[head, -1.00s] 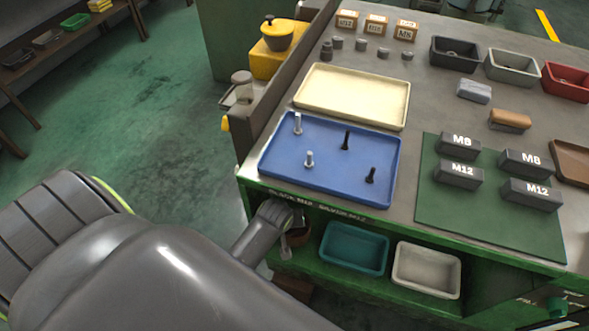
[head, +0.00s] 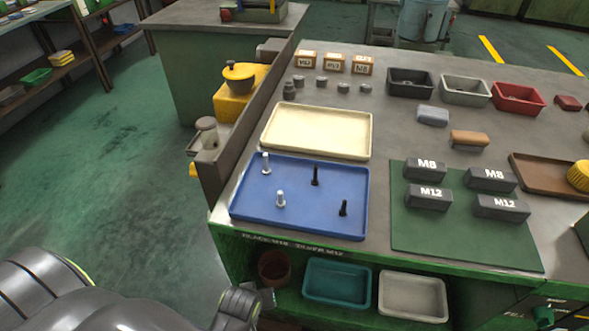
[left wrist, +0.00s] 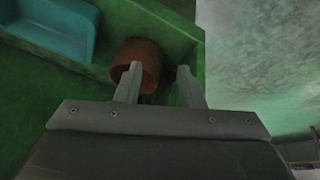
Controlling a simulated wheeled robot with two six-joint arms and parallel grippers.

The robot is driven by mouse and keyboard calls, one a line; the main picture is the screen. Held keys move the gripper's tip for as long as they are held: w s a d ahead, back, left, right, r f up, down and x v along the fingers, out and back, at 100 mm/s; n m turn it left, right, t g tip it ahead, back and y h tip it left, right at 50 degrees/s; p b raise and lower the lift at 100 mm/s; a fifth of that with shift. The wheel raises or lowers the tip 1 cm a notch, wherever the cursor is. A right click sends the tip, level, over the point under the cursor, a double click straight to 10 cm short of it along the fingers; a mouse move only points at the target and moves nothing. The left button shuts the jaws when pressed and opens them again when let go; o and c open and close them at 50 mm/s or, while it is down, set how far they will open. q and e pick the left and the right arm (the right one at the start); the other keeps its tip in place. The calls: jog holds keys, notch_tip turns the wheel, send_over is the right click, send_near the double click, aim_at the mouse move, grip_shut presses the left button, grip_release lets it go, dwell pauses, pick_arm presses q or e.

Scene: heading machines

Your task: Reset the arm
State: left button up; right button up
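My left gripper (head: 268,296) is low at the front of the green workbench, in front of its lower shelf and left of the teal bin (head: 337,284). In the left wrist view its two fingers (left wrist: 158,70) stand apart with nothing held between them. A reddish-brown pot (left wrist: 138,60) shows just beyond the fingertips; whether they touch it I cannot tell. The pot also shows in the head view (head: 274,268). My left arm comes in along the bottom left of the head view. My right gripper is not in view.
A blue tray (head: 245,206) with several upright bolts lies on the bench above the shelf. A cream tray (head: 315,132) and a green mat (head: 430,235) with labelled blocks lie near it. A white bin (head: 412,296) is right of the teal one. Open floor (head: 110,170) lies left.

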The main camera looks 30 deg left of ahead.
pick_arm(q)
jog(key=shift+f, duration=0.1)
jog(key=s+f+m+g, duration=0.1)
jog(key=s+f+m, duration=0.25)
jog(key=f, duration=0.65)
jog(key=s+a+f+m+g, duration=0.1)
jog(key=s+a+f+m, duration=0.1)
jog(key=s+f, duration=0.6)
jog(key=s+a+f+m+g, duration=0.1)
jog(key=s+a+f, duration=0.3)
jog(key=s+f, duration=0.4)
jog(key=s, duration=0.4)
jog(key=shift+s+a+m, duration=0.25)
jog(key=shift+s+m, duration=0.1)
